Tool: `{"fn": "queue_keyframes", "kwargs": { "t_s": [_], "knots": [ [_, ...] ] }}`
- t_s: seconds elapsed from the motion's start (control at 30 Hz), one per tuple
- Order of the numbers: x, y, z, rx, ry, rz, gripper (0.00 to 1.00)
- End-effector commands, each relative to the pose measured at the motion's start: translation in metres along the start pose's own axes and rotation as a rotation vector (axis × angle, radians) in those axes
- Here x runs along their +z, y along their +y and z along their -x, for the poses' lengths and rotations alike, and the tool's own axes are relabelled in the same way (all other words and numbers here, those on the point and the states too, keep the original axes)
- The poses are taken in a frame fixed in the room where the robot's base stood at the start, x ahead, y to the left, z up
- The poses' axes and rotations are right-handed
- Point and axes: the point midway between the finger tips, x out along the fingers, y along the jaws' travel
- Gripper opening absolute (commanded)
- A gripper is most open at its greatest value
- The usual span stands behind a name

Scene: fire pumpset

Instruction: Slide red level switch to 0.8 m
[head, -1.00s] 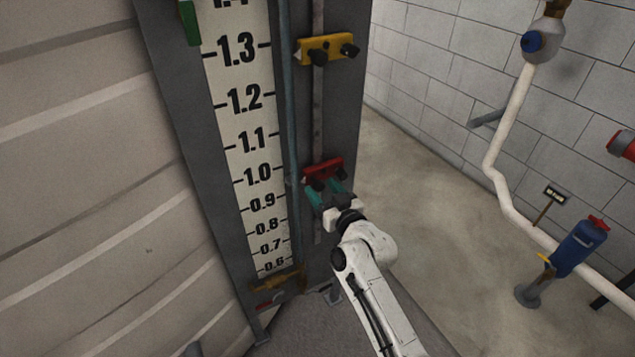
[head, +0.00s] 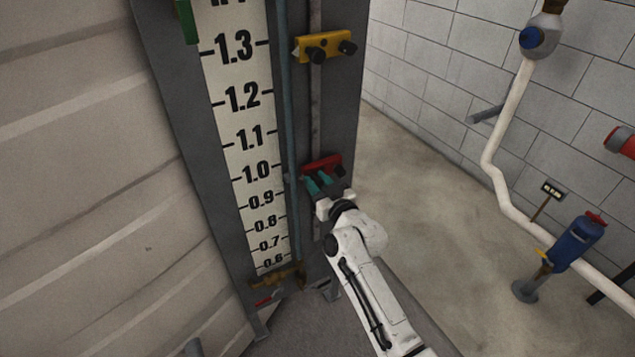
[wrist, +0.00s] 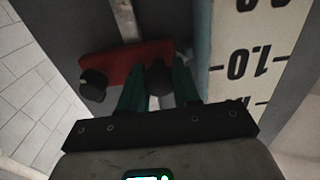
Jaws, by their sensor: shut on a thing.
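The red level switch (head: 321,166) sits on the vertical rail beside the white scale (head: 256,190), level with about the 1.0 mark in the head view. In the wrist view the red switch (wrist: 125,68) carries two dark knobs. My gripper (head: 320,184) has its green fingers on the switch; in the wrist view the fingers (wrist: 158,85) close around the dark knob nearer the scale. The other dark knob (wrist: 93,85) is free, outside the fingers. The scale shows upside down in the wrist view (wrist: 250,50), with 1.0 near the switch.
A yellow switch (head: 325,46) sits higher on the same rail, near 1.3. A green piece (head: 188,20) is at upper left. A brass fitting (head: 279,279) is below the scale. White pipes and a blue valve (head: 577,243) stand at right, with open floor between.

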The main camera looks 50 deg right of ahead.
Motion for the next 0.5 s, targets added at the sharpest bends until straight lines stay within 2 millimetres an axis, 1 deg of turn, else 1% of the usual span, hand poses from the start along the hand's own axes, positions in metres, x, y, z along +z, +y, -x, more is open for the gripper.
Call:
{"fn": "queue_keyframes", "kwargs": {
  "t_s": [0.03,0.13,0.17,0.5],
  "knots": [
    [0.0,0.0,0.0001,0.0,0.0,0.0,0.11],
    [0.0,0.0,0.0001,0.0,0.0,0.0,0.02],
    [0.0,0.0,0.0001,0.0,0.0,0.0,0.0],
    [0.0007,0.0,0.0001,0.0,0.0,0.0,0.0]
  ]
}}
